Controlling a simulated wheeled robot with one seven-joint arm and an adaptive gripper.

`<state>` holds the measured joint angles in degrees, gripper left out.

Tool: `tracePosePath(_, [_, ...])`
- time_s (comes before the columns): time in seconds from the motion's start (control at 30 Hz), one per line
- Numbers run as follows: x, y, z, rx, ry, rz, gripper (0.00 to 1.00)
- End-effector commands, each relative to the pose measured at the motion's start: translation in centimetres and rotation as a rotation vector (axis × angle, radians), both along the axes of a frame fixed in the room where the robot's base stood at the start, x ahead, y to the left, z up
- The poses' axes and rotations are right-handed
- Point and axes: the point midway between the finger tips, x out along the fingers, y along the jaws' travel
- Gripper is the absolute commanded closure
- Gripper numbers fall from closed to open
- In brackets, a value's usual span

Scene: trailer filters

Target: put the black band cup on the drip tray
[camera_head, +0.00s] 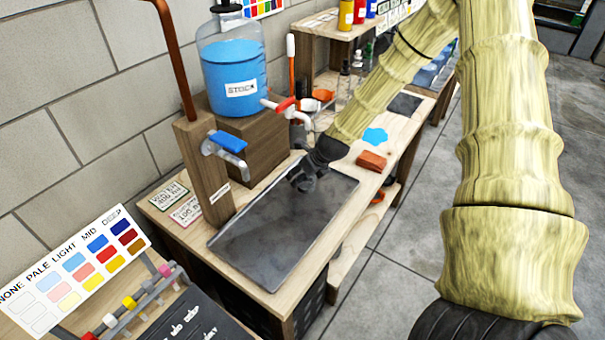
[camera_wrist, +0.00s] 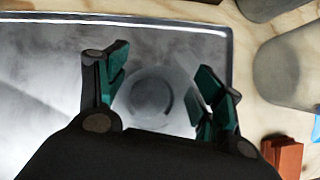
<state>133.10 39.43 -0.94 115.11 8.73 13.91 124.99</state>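A pale, see-through round cup (camera_wrist: 150,92) shows from above in the wrist view, with a dark arc inside its base. It appears to be over or on the grey metal drip tray (camera_head: 265,245), whose rim and surface also show in the wrist view (camera_wrist: 50,75). My gripper (camera_wrist: 158,90) has its green-padded fingers on either side of the cup. Whether the pads touch it is unclear. In the head view my gripper (camera_head: 304,180) is low at the tray's far end, and the cup cannot be made out there.
A blue-handled tap (camera_head: 226,142) on a wooden post stands left of the tray. A stock bottle (camera_head: 232,65) with a spigot is behind it. A reddish-brown block (camera_head: 372,160) and blue patch (camera_head: 375,135) lie to the right. A grey cylinder (camera_wrist: 288,65) stands near the tray.

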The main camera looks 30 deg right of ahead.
Motion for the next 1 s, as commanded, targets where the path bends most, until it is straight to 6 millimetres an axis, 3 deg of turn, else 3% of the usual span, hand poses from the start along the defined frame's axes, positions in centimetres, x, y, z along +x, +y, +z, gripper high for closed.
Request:
tracePosePath(0.47, [-0.3,0.0,0.6,0.000,-0.001,0.000,0.28])
tracePosePath(1.0, [-3.0,-0.4,5.0,0.001,-0.002,0.001,0.28])
